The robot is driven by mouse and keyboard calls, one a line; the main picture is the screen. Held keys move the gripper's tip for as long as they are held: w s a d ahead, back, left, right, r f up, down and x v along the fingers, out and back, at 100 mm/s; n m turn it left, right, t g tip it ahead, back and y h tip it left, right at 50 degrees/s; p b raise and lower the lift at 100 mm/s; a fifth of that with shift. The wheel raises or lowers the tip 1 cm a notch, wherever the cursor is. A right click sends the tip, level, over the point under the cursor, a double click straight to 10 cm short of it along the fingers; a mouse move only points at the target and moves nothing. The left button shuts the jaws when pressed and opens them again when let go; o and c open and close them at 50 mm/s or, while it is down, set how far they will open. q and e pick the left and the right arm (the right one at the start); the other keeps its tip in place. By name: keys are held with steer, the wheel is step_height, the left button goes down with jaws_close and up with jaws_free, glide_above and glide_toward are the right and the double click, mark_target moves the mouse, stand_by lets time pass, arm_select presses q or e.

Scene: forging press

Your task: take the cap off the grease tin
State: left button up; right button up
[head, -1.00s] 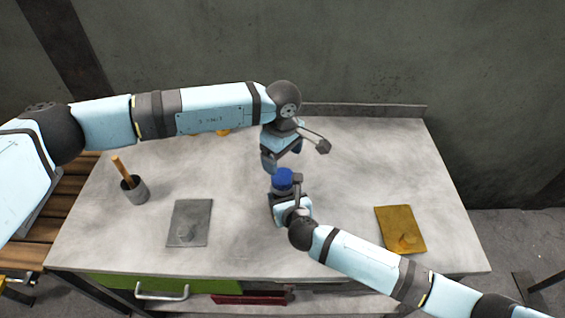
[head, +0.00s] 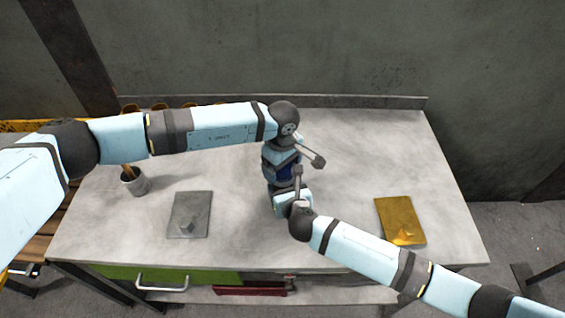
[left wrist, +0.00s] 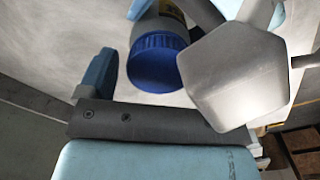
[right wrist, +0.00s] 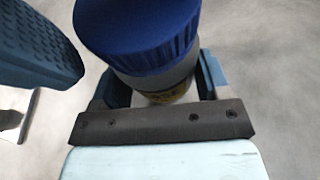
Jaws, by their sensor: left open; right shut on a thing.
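The grease tin has a grey body (right wrist: 160,75) with a yellow label and a ribbed blue cap (right wrist: 140,25). My right gripper (head: 285,192) is shut on the tin's body and holds it upright near the middle of the workbench. A grey housing hides the other side. In the right wrist view a left finger (right wrist: 40,40) is apart from the cap.
A grey cup (head: 135,182) with a wooden-handled tool stands on the workbench (head: 350,150) at left. A grey plate (head: 190,215) lies front left and a golden plate (head: 400,220) front right. The bench's back right is clear.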

arm_select(q)
steer(key=c, duration=0.9)
steer(key=shift+n, duration=1.7)
steer(key=o, duration=1)
steer(key=shift+r, duration=0.15)
step_height(320, 180, up, 4)
steer(key=shift+r, duration=0.15)
arm_select(e)
steer(key=o, duration=1.8)
